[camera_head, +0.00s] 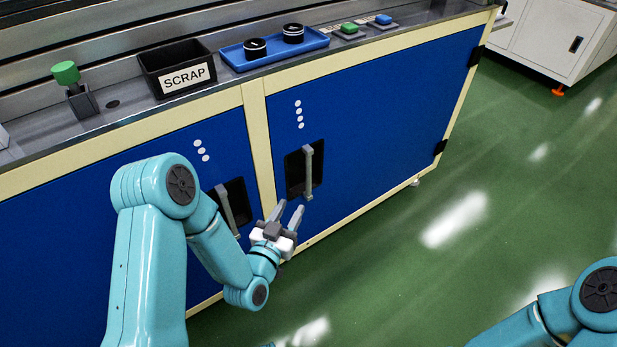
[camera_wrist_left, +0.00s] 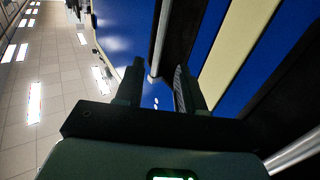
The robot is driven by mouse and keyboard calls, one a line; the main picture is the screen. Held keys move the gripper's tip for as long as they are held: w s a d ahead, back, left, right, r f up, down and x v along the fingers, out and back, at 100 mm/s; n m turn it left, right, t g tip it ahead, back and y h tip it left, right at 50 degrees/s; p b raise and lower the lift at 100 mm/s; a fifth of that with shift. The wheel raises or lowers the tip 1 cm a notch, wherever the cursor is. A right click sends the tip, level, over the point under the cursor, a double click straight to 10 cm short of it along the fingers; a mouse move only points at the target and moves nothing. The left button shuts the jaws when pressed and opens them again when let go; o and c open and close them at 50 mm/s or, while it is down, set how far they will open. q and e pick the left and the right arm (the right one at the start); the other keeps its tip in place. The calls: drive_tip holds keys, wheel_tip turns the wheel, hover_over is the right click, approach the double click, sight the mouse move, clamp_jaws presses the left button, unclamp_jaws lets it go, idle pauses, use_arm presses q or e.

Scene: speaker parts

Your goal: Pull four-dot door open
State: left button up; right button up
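The four-dot door (camera_head: 378,110) is the right blue cabinet door, marked with a column of white dots (camera_head: 299,115). It looks closed. Its grey vertical bar handle (camera_head: 308,170) stands over a black recess. My left gripper (camera_head: 288,211) is open and empty, just below and left of the handle's lower end in the head view. In the left wrist view, the handle (camera_wrist_left: 163,40) lies ahead, between the lines of the two open fingers (camera_wrist_left: 158,88); I see no contact. My right gripper is out of view.
The left blue door (camera_head: 80,205) has three dots and its own handle (camera_head: 228,210), close to my left forearm. The counter above holds a SCRAP bin (camera_head: 178,88), a blue tray (camera_head: 240,62) and buttons. Green floor (camera_head: 400,270) right of the cabinet is clear.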

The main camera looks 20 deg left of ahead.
sight(308, 178)
use_arm(q)
drive_tip(key=w, duration=0.4)
drive_tip(key=w+b, duration=0.1)
drive_tip(key=w, duration=0.3)
drive_tip(key=w+d+b, duration=0.1)
drive_tip(key=w, duration=0.4)
drive_tip(key=shift+f, duration=0.1)
clamp_jaws()
